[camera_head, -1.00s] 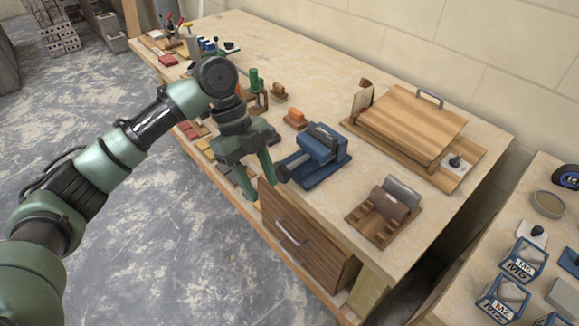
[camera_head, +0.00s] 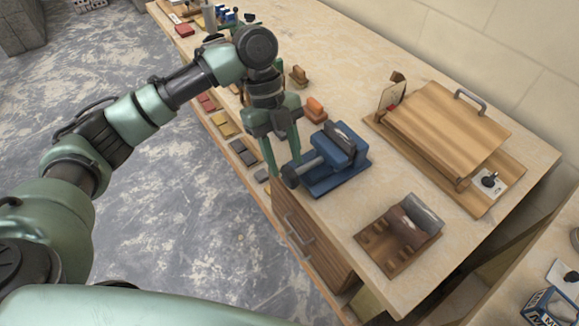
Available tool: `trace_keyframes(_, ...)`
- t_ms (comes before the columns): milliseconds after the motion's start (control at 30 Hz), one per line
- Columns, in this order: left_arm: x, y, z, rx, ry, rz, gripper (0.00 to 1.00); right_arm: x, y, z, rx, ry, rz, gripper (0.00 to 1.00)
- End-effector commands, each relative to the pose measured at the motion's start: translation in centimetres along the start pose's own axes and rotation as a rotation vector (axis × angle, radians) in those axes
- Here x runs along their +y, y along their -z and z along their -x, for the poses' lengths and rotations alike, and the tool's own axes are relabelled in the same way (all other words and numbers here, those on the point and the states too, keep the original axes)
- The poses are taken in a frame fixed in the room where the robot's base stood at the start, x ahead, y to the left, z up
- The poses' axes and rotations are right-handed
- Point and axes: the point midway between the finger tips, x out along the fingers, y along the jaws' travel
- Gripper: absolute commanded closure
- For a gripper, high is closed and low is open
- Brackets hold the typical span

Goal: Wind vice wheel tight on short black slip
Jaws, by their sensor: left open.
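The blue vice (camera_head: 338,160) sits on the bench, with a grey screw and a dark round wheel (camera_head: 290,177) at its near left end. A dark upright piece (camera_head: 345,137) shows at the jaws; I cannot tell whether it is the short black slip or part of the vice. My left gripper (camera_head: 284,163) points down with its fingers apart, just behind and beside the wheel. It holds nothing that I can see, and I cannot tell whether a finger touches the wheel. My right gripper is out of view.
Orange-topped block (camera_head: 315,109) stands behind the vice. A wooden board press (camera_head: 445,125) is at right, and a wooden rack with a grey roller (camera_head: 402,232) is in front. Coloured and dark slips (camera_head: 237,146) line the front ledge. A drawer (camera_head: 305,240) is below.

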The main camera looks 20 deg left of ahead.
Motion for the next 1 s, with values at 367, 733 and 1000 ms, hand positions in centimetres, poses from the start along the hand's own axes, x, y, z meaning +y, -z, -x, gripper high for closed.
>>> trace_keyframes(367, 0.0, 0.0, -3.9, -0.001, 0.0, 0.0, 0.57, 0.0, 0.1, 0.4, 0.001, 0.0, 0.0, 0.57)
trace_keyframes(733, 0.0, 0.0, -4.0, -0.001, 0.001, -0.001, 0.93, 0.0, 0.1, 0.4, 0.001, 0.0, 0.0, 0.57)
trace_keyframes(1000, 0.0, 0.1, -3.9, -0.008, 0.0, -0.001, 1.0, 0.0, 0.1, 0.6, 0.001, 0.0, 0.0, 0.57)
